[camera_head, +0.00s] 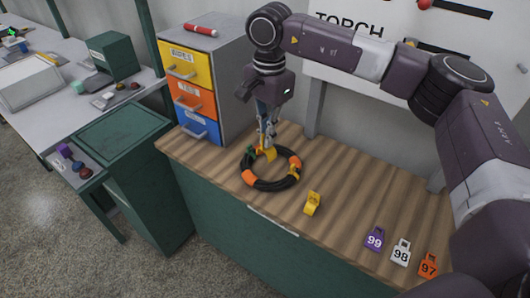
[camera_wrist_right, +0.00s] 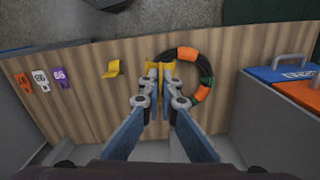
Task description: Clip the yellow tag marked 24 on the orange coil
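The coil (camera_head: 271,184) is a black ring with orange bands and a little green, lying on the wooden bench top. It also shows in the right wrist view (camera_wrist_right: 206,82), just right of my fingers. My right gripper (camera_head: 266,143) points down over the coil's far rim, shut on a yellow tag (camera_head: 267,155). In the right wrist view the yellow tag (camera_wrist_right: 160,68) sits between the fingertips at the coil's left edge. I cannot tell whether it touches the coil, and no number is readable on it. My left gripper is not in view.
A second yellow tag (camera_head: 312,203) lies right of the coil. Purple 99 (camera_head: 374,239), white 98 (camera_head: 401,252) and orange 97 (camera_head: 428,265) tags lie near the front right edge. A drawer unit (camera_head: 215,58) stands at the back left. A green cabinet (camera_head: 125,135) stands left.

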